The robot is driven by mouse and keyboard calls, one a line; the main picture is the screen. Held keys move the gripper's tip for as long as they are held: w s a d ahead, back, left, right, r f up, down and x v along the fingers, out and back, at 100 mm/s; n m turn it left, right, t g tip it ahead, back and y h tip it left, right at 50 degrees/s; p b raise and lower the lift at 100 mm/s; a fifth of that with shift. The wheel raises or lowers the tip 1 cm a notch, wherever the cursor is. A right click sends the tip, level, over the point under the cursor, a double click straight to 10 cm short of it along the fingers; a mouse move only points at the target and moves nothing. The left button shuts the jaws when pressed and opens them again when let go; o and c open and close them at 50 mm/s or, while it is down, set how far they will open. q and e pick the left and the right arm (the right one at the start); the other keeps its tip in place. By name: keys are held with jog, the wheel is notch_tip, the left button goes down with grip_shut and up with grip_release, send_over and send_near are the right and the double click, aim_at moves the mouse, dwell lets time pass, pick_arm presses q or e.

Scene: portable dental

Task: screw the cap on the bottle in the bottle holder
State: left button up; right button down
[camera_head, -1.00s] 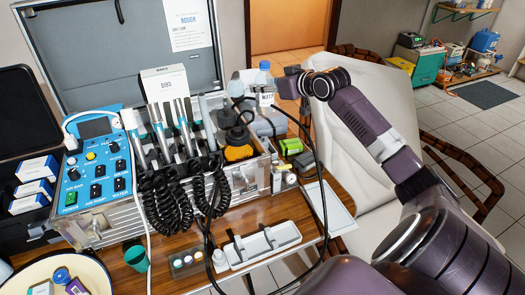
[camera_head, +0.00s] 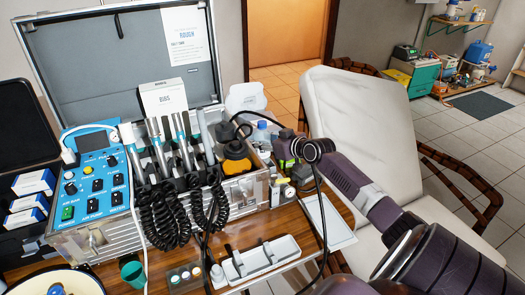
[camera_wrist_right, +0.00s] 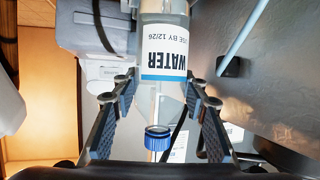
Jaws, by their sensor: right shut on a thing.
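The bottle is clear with a white WATER label; in the right wrist view the bottle (camera_wrist_right: 165,50) appears upside down, its blue cap (camera_wrist_right: 157,137) toward the picture's bottom. In the head view the blue cap (camera_head: 262,124) is at the case's right side, with most of the bottle hidden below. My right gripper (camera_head: 285,149) is at the bottle; in the right wrist view the fingertips (camera_wrist_right: 161,84) lie on either side of it, shut on its body. The cap is at the neck; how tightly it sits I cannot tell. The bottle holder is not clearly seen. My left gripper is out of view.
The dental case (camera_head: 240,197) with handpieces and coiled cables stands left of the gripper. A white jug (camera_head: 245,96) is behind the bottle. A black cable runs by my wrist.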

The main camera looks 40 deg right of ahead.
aim_at(267, 152)
jog(key=shift+r, duration=0.1)
jog(key=shift+f+b, duration=0.3)
jog(key=shift+f, duration=1.85)
jog(key=shift+f, duration=0.15)
jog(key=c, duration=1.2)
grip_release()
jog(key=shift+o, duration=0.2)
